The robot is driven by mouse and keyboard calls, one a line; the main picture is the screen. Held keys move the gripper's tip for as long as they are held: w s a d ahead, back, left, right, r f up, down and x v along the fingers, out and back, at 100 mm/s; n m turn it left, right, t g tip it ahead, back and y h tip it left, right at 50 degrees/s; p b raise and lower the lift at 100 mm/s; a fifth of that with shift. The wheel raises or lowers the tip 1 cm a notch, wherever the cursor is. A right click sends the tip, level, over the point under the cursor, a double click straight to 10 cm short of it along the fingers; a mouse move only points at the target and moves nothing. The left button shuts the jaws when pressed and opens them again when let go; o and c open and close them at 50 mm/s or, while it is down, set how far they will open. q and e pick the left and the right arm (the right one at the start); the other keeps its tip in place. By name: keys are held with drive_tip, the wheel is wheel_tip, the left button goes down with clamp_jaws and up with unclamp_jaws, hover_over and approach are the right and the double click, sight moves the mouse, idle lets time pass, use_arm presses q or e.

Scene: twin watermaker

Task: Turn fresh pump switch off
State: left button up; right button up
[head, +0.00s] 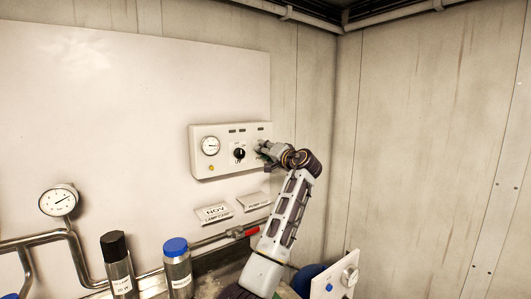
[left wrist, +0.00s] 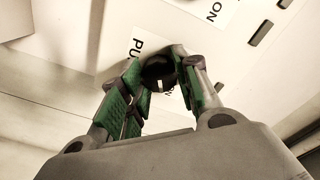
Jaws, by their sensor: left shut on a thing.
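A white control box (head: 202,165) hangs on the wall panel, with a round gauge (head: 210,146), a black rotary switch (head: 239,154) and a yellow light (head: 211,168). My left gripper (head: 263,151) is at the right part of the box face and hides what it holds there in the head view. In the left wrist view my left gripper (left wrist: 160,88) has its green-padded fingers on either side of a black knob (left wrist: 158,70) with a white mark. The label around the knob shows "PU" and "ON"; the rest is covered. My right gripper is not in view.
Two label plates (head: 214,213) sit below the box. A pipe with a red valve handle (head: 243,232) runs beneath them. A dark-capped bottle (head: 116,266) and a blue-capped bottle (head: 177,267) stand lower left. A pressure gauge (head: 58,201) is at left. The right wall is bare.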

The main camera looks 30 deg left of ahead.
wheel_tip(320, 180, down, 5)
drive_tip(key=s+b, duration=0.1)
drive_tip(key=b, duration=0.4)
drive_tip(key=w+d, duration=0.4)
use_arm(q)
drive_tip(key=shift+n+b, duration=1.7)
drive_tip(key=shift+n, duration=4.5)
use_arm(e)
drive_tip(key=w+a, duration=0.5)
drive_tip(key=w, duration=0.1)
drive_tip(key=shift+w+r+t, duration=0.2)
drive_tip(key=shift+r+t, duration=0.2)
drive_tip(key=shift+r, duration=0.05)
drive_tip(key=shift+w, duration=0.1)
use_arm(q)
drive_tip(key=shift+y, duration=0.3)
drive_tip(key=o, duration=1.1)
drive_tip(key=shift+c, duration=0.2)
